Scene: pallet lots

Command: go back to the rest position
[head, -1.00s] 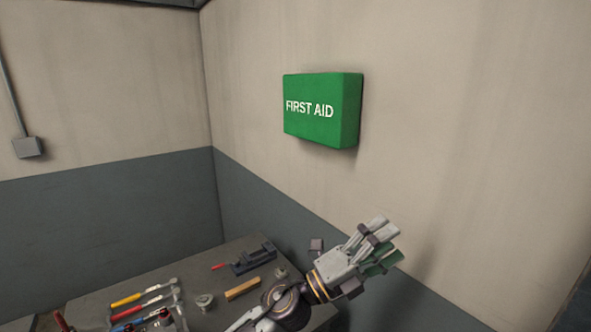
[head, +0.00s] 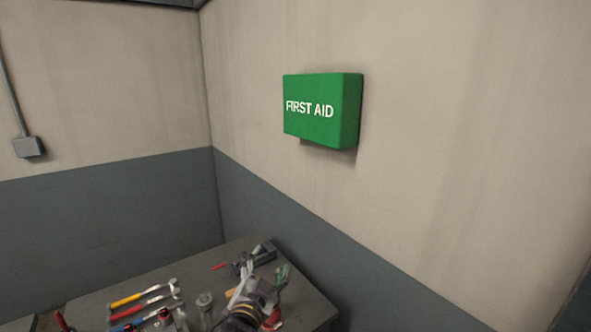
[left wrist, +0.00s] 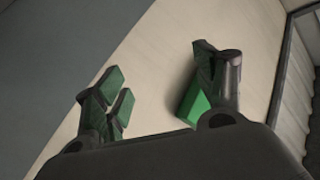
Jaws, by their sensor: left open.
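My left gripper (head: 268,283) is low over the workbench in the head view, with its fingers pointing away from me. In the left wrist view its two fingers (left wrist: 160,92) stand wide apart with nothing between them, so it is open and empty. The green first aid box (head: 320,110) hangs on the wall, well above the gripper. Part of the box (left wrist: 190,106) also shows in the left wrist view, partly hidden behind the right finger. My right gripper is in neither view.
The workbench (head: 310,302) stands in the room's corner below the box. Pliers and other hand tools (head: 140,302) lie on its left part. A dark vise-like tool (head: 262,252) stands at its back edge. A grey wall box (head: 28,147) is at far left. The space before the wall is clear.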

